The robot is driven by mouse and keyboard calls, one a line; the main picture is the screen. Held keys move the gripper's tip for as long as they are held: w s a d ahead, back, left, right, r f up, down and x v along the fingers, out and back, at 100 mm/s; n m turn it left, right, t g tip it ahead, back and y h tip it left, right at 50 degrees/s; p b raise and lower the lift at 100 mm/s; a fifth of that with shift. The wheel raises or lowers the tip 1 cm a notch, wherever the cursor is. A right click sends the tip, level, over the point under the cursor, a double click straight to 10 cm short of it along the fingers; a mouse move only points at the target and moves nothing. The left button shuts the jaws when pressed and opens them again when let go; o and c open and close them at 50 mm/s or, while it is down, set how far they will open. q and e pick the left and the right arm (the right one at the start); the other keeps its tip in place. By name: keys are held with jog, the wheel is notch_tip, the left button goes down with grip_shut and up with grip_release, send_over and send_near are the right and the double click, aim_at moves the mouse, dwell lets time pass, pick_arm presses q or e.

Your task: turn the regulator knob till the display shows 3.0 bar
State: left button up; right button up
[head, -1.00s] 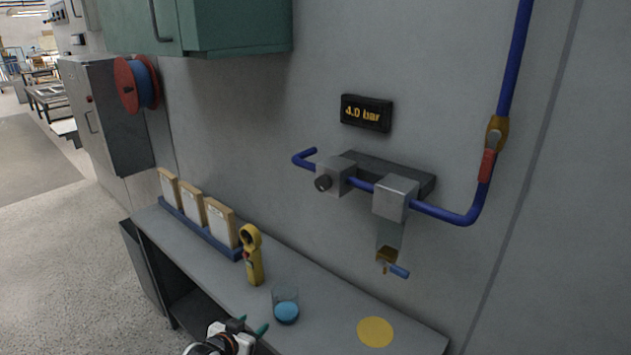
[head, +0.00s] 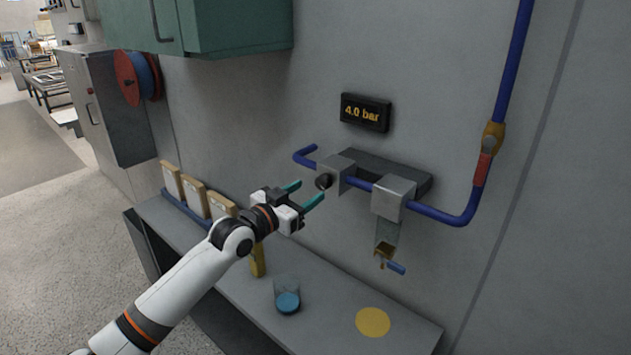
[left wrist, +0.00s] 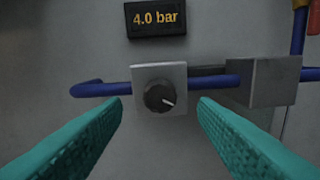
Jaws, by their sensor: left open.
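The dark regulator knob (head: 324,181) sits on the front of a grey metal block (head: 337,172) on the blue pipe. In the left wrist view the knob (left wrist: 160,96) has a pale mark pointing right and slightly down. The black display (head: 365,112) on the wall above reads 4.0 bar, and it also shows in the left wrist view (left wrist: 156,18). My left gripper (head: 308,193) is open, its teal fingertips just short of the knob. In the left wrist view the fingers are on either side of the knob, apart from it. My right gripper is not in view.
A second grey block (head: 394,198) sits on the blue pipe (head: 440,212) to the right, with a small tap (head: 385,258) below. The shelf (head: 330,318) holds a glass with blue contents (head: 287,296), a yellow device (head: 257,262) and several boards (head: 193,198). A green cabinet (head: 235,28) hangs above left.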

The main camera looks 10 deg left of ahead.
aim_at(319, 184)
pick_arm(q)
jog(key=shift+p+x, duration=0.35)
jog(key=shift+x, duration=1.7)
jog(key=c, duration=1)
jog(key=shift+n, duration=0.3)
jog(key=shift+n+b, duration=0.3)
jog(key=shift+n, duration=2.3)
